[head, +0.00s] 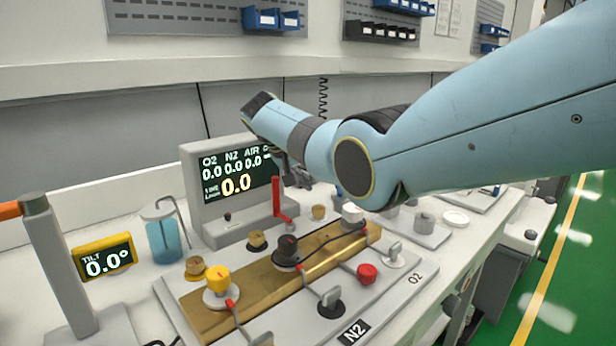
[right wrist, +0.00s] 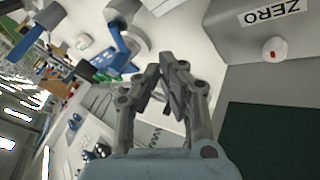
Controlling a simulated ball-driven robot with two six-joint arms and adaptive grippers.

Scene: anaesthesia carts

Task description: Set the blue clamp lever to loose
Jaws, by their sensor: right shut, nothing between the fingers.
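A blue curved lever-like part (right wrist: 112,48) shows in the right wrist view, up and left of my fingers, beside a pale round piece. It looks like the blue clamp lever, but its setting cannot be read. I cannot make it out in the head view. My right gripper (right wrist: 172,72) is shut and empty, apart from the blue part. In the head view my right gripper (head: 297,174) is small and partly hidden by my arm, near the right side of the display. My left gripper is not in view.
A yellow tilt meter (head: 104,257) and a blue-filled jar (head: 164,240) stand left. A box labelled ZERO (right wrist: 240,40) is close right of my fingers.

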